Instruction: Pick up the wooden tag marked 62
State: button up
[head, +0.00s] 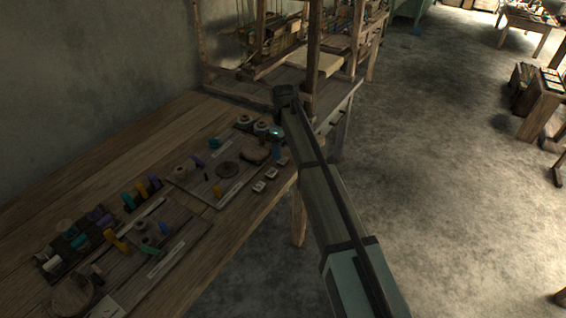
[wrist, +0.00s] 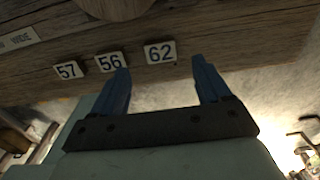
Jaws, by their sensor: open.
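The wooden tag marked 62 (wrist: 160,52) lies flat near the table edge in the wrist view, with its pale numbered face showing. It is the rightmost in a row with tag 56 (wrist: 110,62) and tag 57 (wrist: 67,70). My gripper (wrist: 160,68) is open, and its blue fingers frame tag 62 from either side in the picture. Nothing is between the fingers. In the head view my gripper (head: 277,150) is over the front edge of the table, beside small pale tags (head: 271,173) whose numbers I cannot read.
The wooden table (head: 245,205) holds boards with colored spools, pegs and round wooden discs (head: 256,150) left of my gripper. The loom frame (head: 313,50) stands behind. A labelled board (wrist: 18,40) lies beyond the tags. The floor (head: 440,150) to the right is mostly open.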

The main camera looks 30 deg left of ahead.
aim_at(283, 160)
jog(key=shift+f, duration=2.6)
jog(key=c, duration=1.1)
